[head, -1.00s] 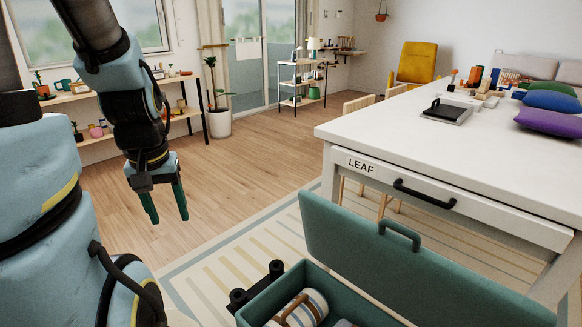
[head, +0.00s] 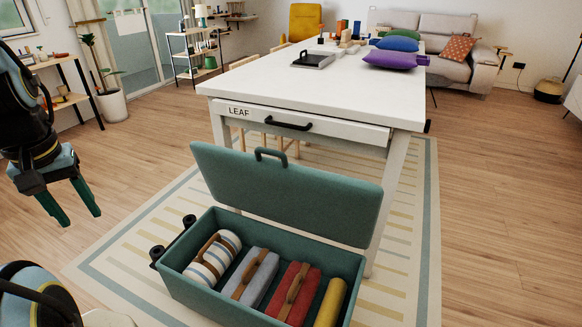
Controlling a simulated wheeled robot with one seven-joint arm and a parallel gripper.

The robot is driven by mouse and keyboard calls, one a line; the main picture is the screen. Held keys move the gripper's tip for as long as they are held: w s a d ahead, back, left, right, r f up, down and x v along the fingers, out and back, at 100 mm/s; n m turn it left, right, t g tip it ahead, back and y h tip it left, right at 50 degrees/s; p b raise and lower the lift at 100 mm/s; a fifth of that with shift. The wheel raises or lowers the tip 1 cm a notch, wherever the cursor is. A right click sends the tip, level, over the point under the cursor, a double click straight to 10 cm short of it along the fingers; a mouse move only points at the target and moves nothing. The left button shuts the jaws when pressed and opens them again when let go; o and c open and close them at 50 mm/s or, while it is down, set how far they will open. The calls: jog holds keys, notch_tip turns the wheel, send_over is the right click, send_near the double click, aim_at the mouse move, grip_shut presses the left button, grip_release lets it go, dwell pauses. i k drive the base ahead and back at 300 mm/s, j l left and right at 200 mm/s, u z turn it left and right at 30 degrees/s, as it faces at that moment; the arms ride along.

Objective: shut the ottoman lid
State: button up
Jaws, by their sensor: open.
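The green ottoman (head: 178,284) stands on the rug in the lower middle of the head view. Its lid (head: 290,198) is raised, tilted back on the table side, with a dark handle (head: 270,154) on its top edge. Inside lie a striped roll (head: 208,266), a grey bundle (head: 262,280), a red bundle (head: 312,300) and a yellow roll (head: 330,303). My gripper (head: 75,212) is open and empty at the far left, apart from the ottoman, with green fingers pointing down.
A white table (head: 315,85) with a drawer marked LEAF (head: 300,127) stands right behind the lid. A tray (head: 313,60) and cushions (head: 397,60) are on it. A dark two-knobbed part (head: 172,241) sits at the ottoman's left. Floor at right is clear.

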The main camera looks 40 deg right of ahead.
aim_at(340, 209)
jog(key=j+z, duration=0.2)
jog(key=z, duration=1.5)
jog(key=i+j, duration=0.05)
